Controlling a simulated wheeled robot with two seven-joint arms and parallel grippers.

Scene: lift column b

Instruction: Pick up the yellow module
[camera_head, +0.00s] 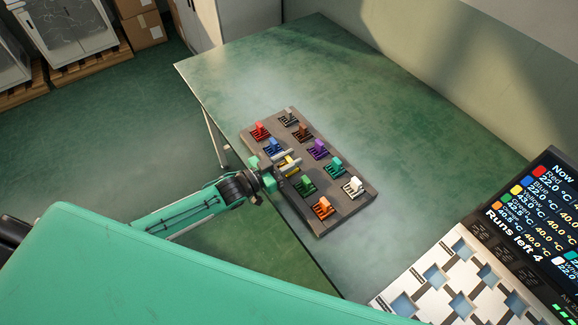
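The yellow module (290,163) sits in the left row of a dark rack (330,226) on the green table. My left gripper (288,162) reaches in from the left, low over the rack. Its two pale fingers lie on either side of the yellow module, which shows between them and is partly hidden. I cannot tell whether the fingers touch it. My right gripper is not in view.
A blue module (273,146) and a green module (306,184) stand close on either side of the yellow one. Several other coloured modules fill the rack. A white slotted panel (428,287) and a display (547,215) stand at lower right. The far table (290,55) is clear.

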